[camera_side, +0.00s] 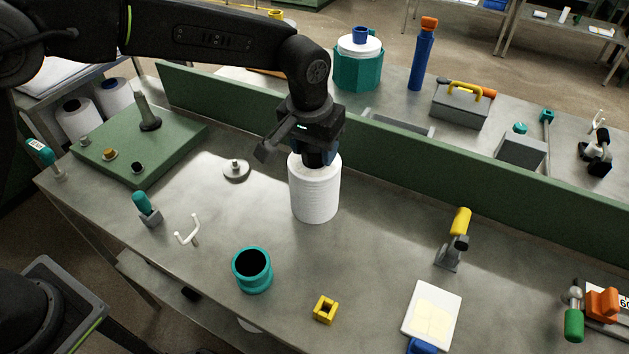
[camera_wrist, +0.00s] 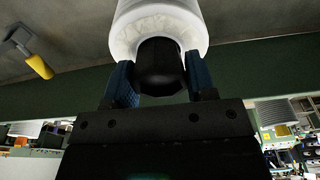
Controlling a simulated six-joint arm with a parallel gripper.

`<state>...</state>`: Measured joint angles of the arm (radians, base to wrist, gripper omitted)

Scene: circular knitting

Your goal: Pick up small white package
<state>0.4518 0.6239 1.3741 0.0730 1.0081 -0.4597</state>
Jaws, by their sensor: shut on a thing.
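The small white package (camera_side: 314,193) is a white wound cylinder, upright near the middle of the grey table, in front of the green divider. In the wrist view the package (camera_wrist: 160,17) shows at the top, with its dark core (camera_wrist: 160,68) sticking out of the end. My gripper (camera_side: 316,158) is directly above the package. In the wrist view the blue fingers of my gripper (camera_wrist: 161,84) stand on both sides of the core, shut on it. I cannot tell whether the package's base touches the table.
A green divider (camera_side: 430,160) runs behind the package. To the left are a metal disc (camera_side: 236,170) and a green board (camera_side: 130,150) with posts. In front are a teal cup (camera_side: 252,270), a yellow block (camera_side: 325,309) and a white tray (camera_side: 410,318).

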